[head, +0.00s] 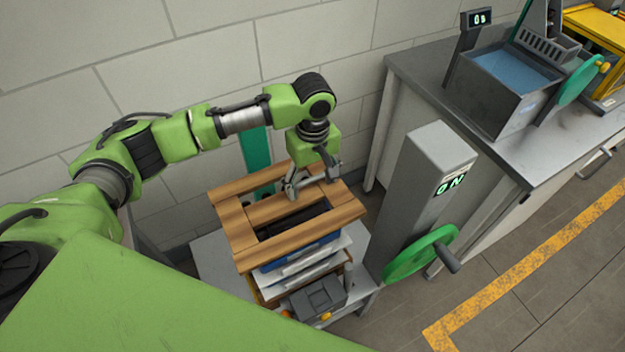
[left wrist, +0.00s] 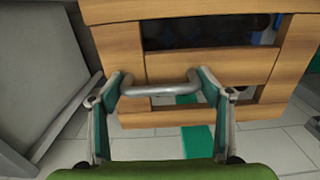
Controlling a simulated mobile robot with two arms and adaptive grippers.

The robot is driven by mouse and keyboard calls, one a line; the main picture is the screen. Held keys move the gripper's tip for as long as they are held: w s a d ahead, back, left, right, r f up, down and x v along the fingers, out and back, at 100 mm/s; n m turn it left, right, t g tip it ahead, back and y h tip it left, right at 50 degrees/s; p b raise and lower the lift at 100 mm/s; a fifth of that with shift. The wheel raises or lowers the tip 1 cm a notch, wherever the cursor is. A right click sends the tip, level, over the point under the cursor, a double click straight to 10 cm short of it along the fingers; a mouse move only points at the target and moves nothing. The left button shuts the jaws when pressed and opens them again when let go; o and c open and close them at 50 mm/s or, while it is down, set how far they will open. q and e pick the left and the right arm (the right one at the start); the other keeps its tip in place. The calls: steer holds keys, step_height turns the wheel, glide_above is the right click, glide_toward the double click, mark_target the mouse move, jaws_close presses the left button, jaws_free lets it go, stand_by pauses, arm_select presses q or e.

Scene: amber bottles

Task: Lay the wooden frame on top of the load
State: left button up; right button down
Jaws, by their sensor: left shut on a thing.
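The wooden frame (head: 240,232) is made of brown planks with open gaps between them. It lies roughly level over the stacked load (head: 312,262), which shows blue and white layers beneath its near edge. I cannot tell whether the frame touches the load all round. My left gripper (head: 312,184) is above the frame, shut on its metal handle. In the left wrist view my left gripper (left wrist: 160,86) has one finger at each end of the handle (left wrist: 162,89), and the frame's planks (left wrist: 212,66) lie behind it. My right gripper is not in view.
A grey column (head: 425,185) with a display reading 0 N and a green handwheel (head: 420,253) stands close right of the frame. A grey box (head: 318,296) sits low in front. A workbench (head: 420,75) with equipment stands right, a block wall behind.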

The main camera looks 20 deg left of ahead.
arm_select(q)
steer(key=shift+f, duration=0.7)
steer(key=o, duration=1.6)
